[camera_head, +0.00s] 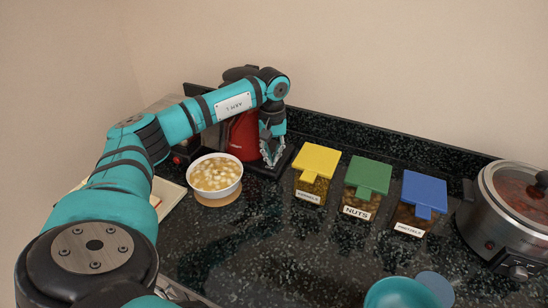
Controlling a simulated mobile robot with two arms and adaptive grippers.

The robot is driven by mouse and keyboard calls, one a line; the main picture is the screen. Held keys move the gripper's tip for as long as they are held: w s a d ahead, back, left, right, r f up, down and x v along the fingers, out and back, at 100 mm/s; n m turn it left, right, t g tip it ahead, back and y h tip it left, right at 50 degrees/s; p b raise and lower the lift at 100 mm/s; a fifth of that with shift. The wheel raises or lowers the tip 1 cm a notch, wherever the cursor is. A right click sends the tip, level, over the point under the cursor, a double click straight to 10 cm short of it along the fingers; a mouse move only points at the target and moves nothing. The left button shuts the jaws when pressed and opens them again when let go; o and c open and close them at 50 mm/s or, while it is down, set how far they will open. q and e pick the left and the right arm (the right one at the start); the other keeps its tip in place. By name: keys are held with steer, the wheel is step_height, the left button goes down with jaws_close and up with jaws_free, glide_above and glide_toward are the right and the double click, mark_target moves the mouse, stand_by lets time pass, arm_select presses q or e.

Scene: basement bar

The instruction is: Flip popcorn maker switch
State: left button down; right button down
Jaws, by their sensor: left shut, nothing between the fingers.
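My left gripper (271,163) is shut and empty. It points down in front of the red machine's right side, over or close to its black base; I cannot tell if it touches. A white bowl of popcorn-like pieces (216,176) stands in front of the machine on a round wooden coaster. My right gripper is not in view.
Bins with yellow (317,160), green (368,175) and blue (424,190) lids stand in a row to the right. A steel slow cooker (507,215) is at far right. A teal bowl (398,293) is at the front. The dark countertop (270,240) between is clear.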

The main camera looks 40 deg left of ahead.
arm_select(q)
steer(key=shift+a+r+p, duration=0.1)
steer(key=shift+r+p, duration=0.5)
steer(key=shift+r, duration=0.2)
steer(key=shift+r+p, duration=2)
steer(key=shift+r, duration=0.7)
